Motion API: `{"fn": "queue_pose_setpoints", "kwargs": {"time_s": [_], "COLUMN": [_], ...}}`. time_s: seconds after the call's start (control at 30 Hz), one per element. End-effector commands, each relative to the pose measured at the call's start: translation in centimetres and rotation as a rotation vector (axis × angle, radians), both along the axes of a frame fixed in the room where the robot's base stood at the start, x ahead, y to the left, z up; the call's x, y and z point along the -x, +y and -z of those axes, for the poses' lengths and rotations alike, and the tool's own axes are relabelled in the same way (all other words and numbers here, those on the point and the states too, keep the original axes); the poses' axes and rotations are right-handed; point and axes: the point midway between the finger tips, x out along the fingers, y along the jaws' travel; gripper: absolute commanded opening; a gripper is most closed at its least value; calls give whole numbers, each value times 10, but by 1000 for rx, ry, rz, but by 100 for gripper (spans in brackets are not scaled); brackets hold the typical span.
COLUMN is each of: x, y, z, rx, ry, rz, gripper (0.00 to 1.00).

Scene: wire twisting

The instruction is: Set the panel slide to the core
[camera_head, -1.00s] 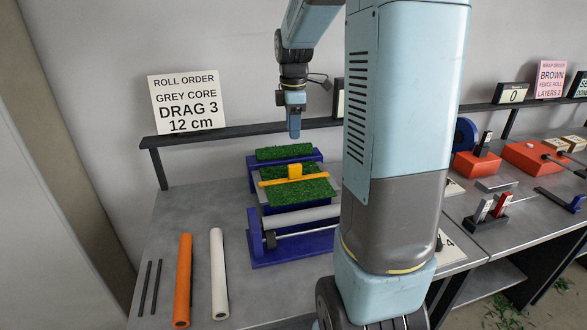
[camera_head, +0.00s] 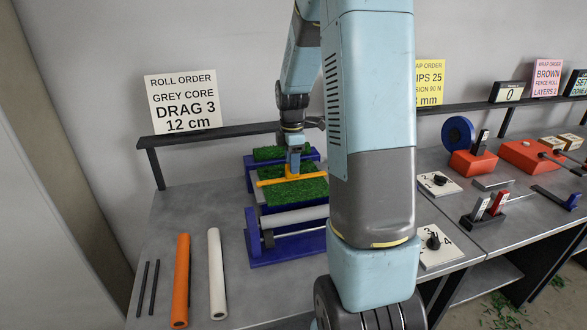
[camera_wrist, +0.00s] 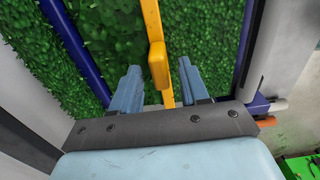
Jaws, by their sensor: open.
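My gripper (camera_head: 293,172) is low over the blue turf stand, at the yellow bar (camera_head: 270,183). In the wrist view my open gripper (camera_wrist: 158,68) has one finger on each side of the bar's yellow block (camera_wrist: 157,62), with gaps showing; whether it touches is unclear. The pale grey roller (camera_head: 290,217) lies across the front of the blue stand (camera_head: 285,250). No part is labelled panel slide. White panels with black knobs, one upper (camera_head: 440,182) and one lower (camera_head: 436,243), stand at the right; the lower shows a 4.
An orange roll (camera_head: 181,280), a white roll (camera_head: 217,275) and two thin dark rods (camera_head: 148,285) lie at the left. A sign (camera_head: 183,103) reads grey core, drag 3, 12 cm. Green turf (camera_head: 300,192) lies under the bar. Red blocks stand on the right table.

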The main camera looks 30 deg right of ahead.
Motion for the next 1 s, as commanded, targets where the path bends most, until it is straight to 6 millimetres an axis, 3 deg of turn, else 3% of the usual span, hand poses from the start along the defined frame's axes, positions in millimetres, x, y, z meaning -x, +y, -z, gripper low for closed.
{"fn": "queue_pose_setpoints", "kwargs": {"time_s": [0.2,0.6,1.0], "x": [0,0,0], "y": [0,0,1], "z": [22,26,26], "rx": [0,0,0], "ry": [0,-1,-1], "rz": [0,0,-1], "gripper": [45,44,5]}}
